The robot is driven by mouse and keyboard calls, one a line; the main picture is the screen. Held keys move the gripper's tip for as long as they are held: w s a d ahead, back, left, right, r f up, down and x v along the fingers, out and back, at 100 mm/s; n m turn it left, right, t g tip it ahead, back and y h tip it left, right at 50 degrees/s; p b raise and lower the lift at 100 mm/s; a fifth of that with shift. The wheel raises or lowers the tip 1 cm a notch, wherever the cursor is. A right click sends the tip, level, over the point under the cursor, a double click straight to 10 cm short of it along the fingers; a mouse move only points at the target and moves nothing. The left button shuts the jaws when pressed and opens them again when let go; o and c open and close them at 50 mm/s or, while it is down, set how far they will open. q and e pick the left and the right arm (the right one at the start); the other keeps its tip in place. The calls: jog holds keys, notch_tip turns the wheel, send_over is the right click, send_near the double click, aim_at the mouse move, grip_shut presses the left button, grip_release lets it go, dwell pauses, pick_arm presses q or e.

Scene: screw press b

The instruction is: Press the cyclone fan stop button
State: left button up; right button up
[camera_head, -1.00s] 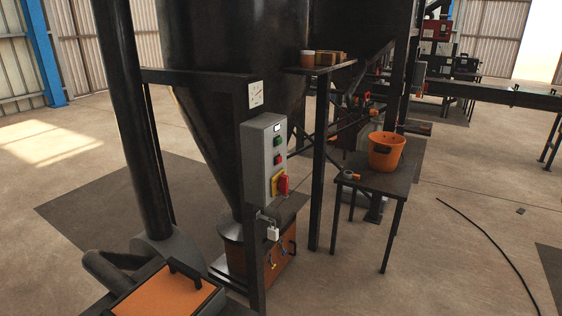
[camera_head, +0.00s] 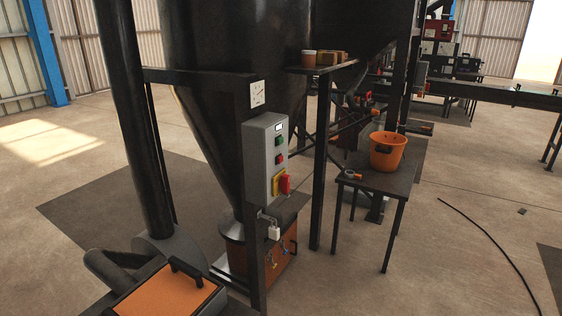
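A grey control box (camera_head: 263,165) is mounted on a dark post beside the big black cyclone hopper (camera_head: 215,90). Its front face has a small white display (camera_head: 279,127) on top, a green button (camera_head: 279,141) below it, and a red button (camera_head: 279,160) under that. Lower down is a red rotary switch (camera_head: 284,183) on a yellow plate. I cannot read any labels. Neither of my grippers is in view, and nothing touches the box.
A padlock (camera_head: 274,232) hangs below the box. A dark table (camera_head: 385,183) with an orange bucket (camera_head: 387,150) stands to the right. An orange-topped unit (camera_head: 165,295) is at the front left.

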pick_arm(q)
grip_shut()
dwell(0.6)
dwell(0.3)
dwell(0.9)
